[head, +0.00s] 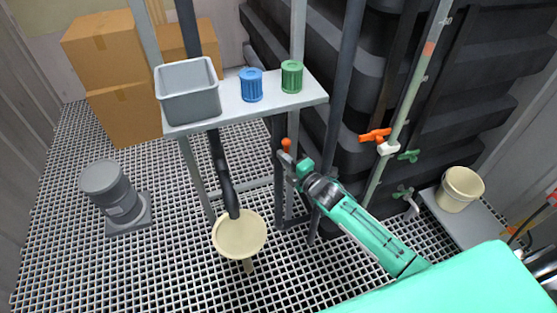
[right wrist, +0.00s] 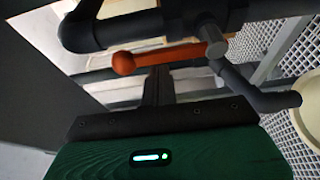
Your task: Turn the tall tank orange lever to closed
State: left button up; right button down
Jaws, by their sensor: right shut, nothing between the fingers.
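An orange lever (head: 286,145) with a ball end shows beside the dark upright pipes below the shelf. In the right wrist view an orange lever (right wrist: 170,54) lies roughly level across the dark pipework, its ball end to the left. My right gripper (head: 294,168) is close to this lever, just below it in the head view. Its fingers (right wrist: 159,78) are shut and empty; whether they touch the lever I cannot tell. Another orange lever (head: 375,135) sits on the pale scaled pipe in front of the black ribbed tank (head: 350,115). My left gripper is not in view.
A shelf (head: 225,112) above holds a grey bin (head: 188,92), a blue cup (head: 251,85) and a green cup (head: 291,76). A cream basin (head: 239,235) is left of my right arm. A bucket (head: 460,188) and green valve handles (head: 409,156) are to the right.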

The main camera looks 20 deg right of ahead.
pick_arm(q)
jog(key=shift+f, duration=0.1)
pick_arm(e)
jog(key=shift+d, duration=0.15)
dwell(0.3)
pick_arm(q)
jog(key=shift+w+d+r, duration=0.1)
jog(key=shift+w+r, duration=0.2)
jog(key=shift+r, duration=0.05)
pick_arm(e)
jog(key=shift+d+m, duration=0.15)
jog(key=shift+m, duration=0.25)
